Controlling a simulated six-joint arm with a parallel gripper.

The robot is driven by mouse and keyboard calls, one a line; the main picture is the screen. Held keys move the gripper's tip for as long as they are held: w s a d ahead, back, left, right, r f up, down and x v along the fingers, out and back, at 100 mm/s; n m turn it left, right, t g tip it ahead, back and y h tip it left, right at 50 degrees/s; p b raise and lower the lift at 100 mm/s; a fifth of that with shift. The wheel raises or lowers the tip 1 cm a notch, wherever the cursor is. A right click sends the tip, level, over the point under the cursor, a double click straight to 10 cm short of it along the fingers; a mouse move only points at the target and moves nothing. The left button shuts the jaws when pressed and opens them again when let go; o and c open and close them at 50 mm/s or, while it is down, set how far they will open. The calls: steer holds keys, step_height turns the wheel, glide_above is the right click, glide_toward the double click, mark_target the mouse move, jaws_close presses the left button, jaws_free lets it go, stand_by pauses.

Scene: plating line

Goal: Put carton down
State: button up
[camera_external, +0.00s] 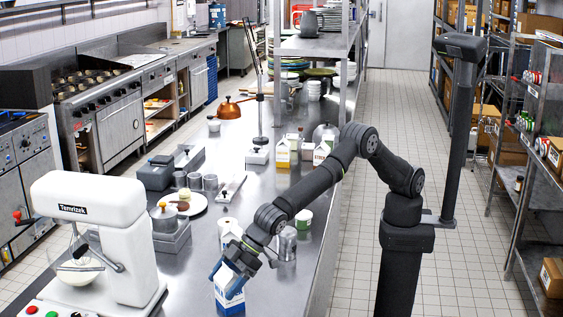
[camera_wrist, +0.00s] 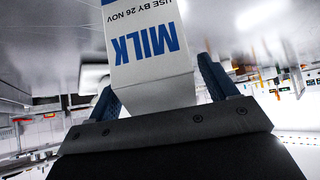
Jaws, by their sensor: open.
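A blue and white milk carton (camera_external: 229,292) stands on the steel counter (camera_external: 190,290) at the front, right of the mixer. My gripper (camera_external: 229,270) is at the carton's upper part, with its blue fingers on either side. In the wrist view the carton (camera_wrist: 148,50), marked MILK, lies between the two fingers of my gripper (camera_wrist: 160,92). The carton's base is partly cut off in the wrist view.
A white stand mixer (camera_external: 95,235) is left of the carton. A white roll-like container (camera_external: 228,232) and a metal cup (camera_external: 287,243) stand just behind my gripper. A plate with food (camera_external: 190,204) and more cartons (camera_external: 283,153) are farther back.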

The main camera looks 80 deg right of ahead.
steer(key=v, duration=1.2)
steer(key=x, duration=1.2)
steer(key=shift+w+a+r, duration=0.1)
steer(key=shift+r, duration=1.2)
